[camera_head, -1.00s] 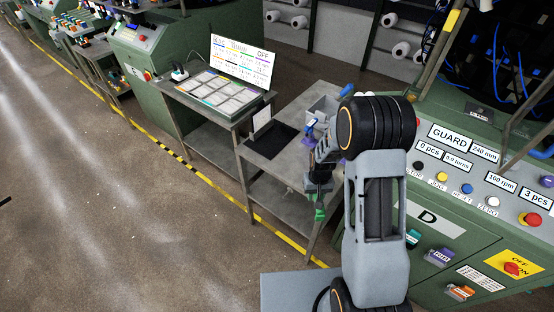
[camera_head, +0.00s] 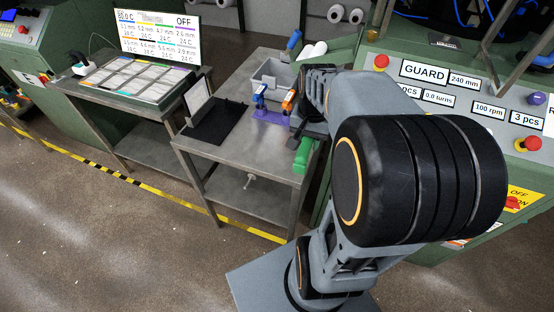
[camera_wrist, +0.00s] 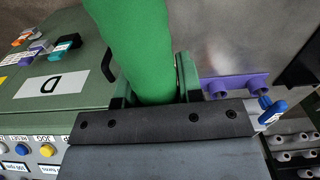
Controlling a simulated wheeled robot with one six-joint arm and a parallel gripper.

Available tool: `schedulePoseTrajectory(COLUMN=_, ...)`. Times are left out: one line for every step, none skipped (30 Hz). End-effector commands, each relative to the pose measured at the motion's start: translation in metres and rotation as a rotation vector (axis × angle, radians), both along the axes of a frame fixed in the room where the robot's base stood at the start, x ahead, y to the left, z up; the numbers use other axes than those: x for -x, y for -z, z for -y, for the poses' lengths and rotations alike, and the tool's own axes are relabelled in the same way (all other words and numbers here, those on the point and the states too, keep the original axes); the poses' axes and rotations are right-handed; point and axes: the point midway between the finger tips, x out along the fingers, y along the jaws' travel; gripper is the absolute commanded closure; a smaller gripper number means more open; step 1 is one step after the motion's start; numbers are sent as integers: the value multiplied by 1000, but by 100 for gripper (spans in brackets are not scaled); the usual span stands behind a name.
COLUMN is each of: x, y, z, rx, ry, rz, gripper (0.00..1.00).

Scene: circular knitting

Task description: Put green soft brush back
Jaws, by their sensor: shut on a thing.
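The green soft brush (camera_head: 303,157) shows at my gripper (camera_head: 297,144) beside the right edge of the metal table, partly hidden by my arm. In the wrist view my gripper (camera_wrist: 155,85) is shut on the brush's thick green body (camera_wrist: 135,45), which runs up out of the picture. A purple holder (camera_head: 270,117) lies on the table with a blue-handled tool (camera_head: 259,97) and an orange-handled tool (camera_head: 289,101) standing at it. The holder (camera_wrist: 235,86) also shows right of my gripper in the wrist view, with round sockets.
A grey bin (camera_head: 270,75) stands behind the holder. A black mat (camera_head: 214,124) with an upright white card (camera_head: 197,100) lies to its left. The table's front (camera_head: 230,160) is bare. The green machine panel (camera_head: 455,95) rises on the right, close to my arm.

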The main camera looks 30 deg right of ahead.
Motion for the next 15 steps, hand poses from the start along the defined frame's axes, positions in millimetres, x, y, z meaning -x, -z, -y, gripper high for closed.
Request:
schedulePoseTrajectory(x=3, y=3, z=1, rx=1, ry=18, rz=2, gripper=98)
schedulePoseTrajectory(x=2, y=4, z=1, rx=1, ry=26, rz=2, gripper=98)
schedulePoseTrajectory(x=0, y=5, z=0, rx=0, ry=32, rz=1, gripper=98)
schedulePoseTrajectory(x=-3, y=6, z=0, rx=1, ry=35, rz=1, gripper=98)
schedulePoseTrajectory(x=-8, y=8, z=-1, rx=0, ry=39, rz=0, gripper=98)
schedulePoseTrajectory(x=-15, y=11, z=-3, rx=-1, ry=39, rz=-2, gripper=98)
schedulePoseTrajectory(x=-22, y=14, z=-5, rx=0, ry=40, rz=-1, gripper=98)
schedulePoseTrajectory(x=-30, y=17, z=-6, rx=-1, ry=39, rz=-2, gripper=98)
schedulePoseTrajectory(x=-40, y=22, z=-9, rx=-1, ry=39, rz=-2, gripper=98)
schedulePoseTrajectory(x=-48, y=25, z=-11, rx=-1, ry=39, rz=-2, gripper=98)
schedulePoseTrajectory(x=-56, y=29, z=-13, rx=-1, ry=38, rz=-2, gripper=98)
schedulePoseTrajectory(x=-65, y=33, z=-15, rx=-1, ry=39, rz=-2, gripper=98)
schedulePoseTrajectory(x=-73, y=36, z=-17, rx=0, ry=38, rz=-1, gripper=98)
schedulePoseTrajectory(x=-80, y=40, z=-19, rx=0, ry=39, rz=-1, gripper=98)
schedulePoseTrajectory(x=-85, y=49, z=-20, rx=0, ry=41, rz=-3, gripper=98)
